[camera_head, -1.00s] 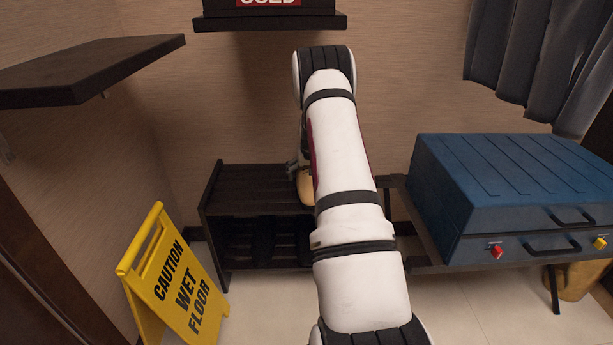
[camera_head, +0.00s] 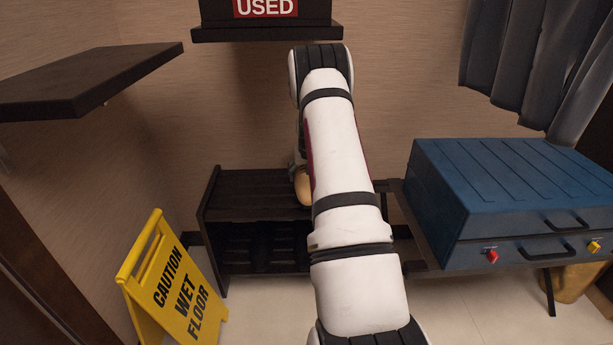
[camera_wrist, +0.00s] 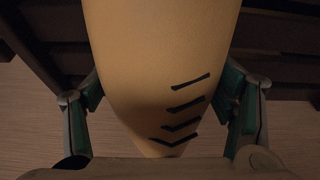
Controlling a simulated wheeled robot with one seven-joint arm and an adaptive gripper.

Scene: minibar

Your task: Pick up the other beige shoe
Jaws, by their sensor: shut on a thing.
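The beige shoe (camera_wrist: 165,70) fills the middle of the wrist view, with several dark lace bars on its upper. My gripper (camera_wrist: 160,100) is shut on it, with one finger pressed to each side. In the head view, part of the beige shoe (camera_head: 303,186) shows just left of my arm, over the dark shoe rack (camera_head: 245,190). My arm hides the rest of the shoe and most of the gripper there. I cannot tell whether the shoe touches the rack top.
A yellow wet floor sign (camera_head: 172,285) stands at the front left. A blue case (camera_head: 500,200) rests on a dark stand at the right. A dark shelf (camera_head: 85,80) juts out at the left, and another shelf (camera_head: 267,33) is on the back wall.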

